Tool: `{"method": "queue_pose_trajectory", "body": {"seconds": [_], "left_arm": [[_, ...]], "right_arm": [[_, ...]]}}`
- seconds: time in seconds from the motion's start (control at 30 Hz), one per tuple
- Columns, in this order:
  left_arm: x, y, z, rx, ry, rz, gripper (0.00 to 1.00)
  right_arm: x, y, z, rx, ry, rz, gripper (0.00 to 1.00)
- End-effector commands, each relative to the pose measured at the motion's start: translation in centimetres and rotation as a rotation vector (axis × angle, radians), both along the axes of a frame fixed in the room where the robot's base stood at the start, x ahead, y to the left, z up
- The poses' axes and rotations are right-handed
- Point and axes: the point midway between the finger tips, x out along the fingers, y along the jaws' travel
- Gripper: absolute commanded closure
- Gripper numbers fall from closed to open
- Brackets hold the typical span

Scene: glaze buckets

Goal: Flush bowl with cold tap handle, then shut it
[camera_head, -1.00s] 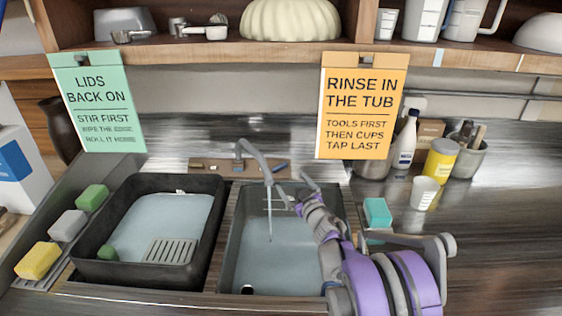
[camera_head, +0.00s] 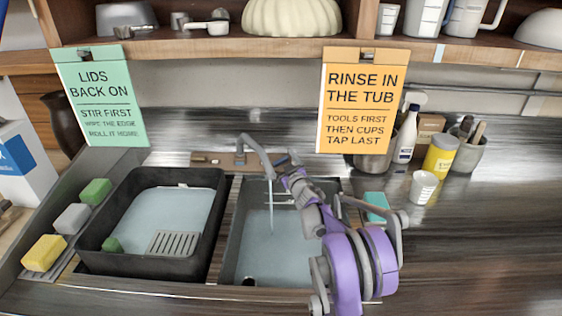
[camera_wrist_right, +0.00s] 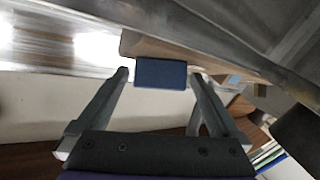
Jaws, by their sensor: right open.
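The grey tap (camera_head: 252,150) stands behind the right basin (camera_head: 236,240). A thin stream of water (camera_head: 271,208) runs from its spout into the basin, which holds water. My right gripper (camera_head: 284,165) is beside the tap at the basin's back edge. In the right wrist view my right gripper (camera_wrist_right: 158,76) is open, with the blue tap handle (camera_wrist_right: 162,74) between its fingertips. A gap shows on the left side of the handle; I cannot tell how deep it sits between the fingers. In the head view the gripper and arm hide the handle. My left gripper is not in view.
A black tub (camera_head: 98,215) with water and a grey rack sits left of the basin. Several sponges lie at far left. A teal sponge (camera_head: 376,207), a white cup (camera_head: 424,188) and bottles stand right of my arm. An orange sign (camera_head: 361,102) hangs above. The right counter is mostly clear.

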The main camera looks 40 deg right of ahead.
Motion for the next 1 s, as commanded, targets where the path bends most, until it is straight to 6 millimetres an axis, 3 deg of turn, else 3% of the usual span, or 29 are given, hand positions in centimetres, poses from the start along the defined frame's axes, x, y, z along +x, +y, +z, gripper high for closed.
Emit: {"method": "queue_pose_trajectory", "body": {"seconds": [0.13, 0.57, 1.0], "left_arm": [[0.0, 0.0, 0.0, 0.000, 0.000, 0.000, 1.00], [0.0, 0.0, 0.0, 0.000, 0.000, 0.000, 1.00], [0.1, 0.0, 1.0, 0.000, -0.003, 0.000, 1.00]], "right_arm": [[0.0, 0.0, 0.0, 0.000, 0.000, 0.000, 0.04], [-0.1, 0.0, 0.0, 0.000, 0.000, 0.000, 0.81], [0.0, 0.0, 0.4, 0.041, -0.046, -0.075, 0.83]]}}
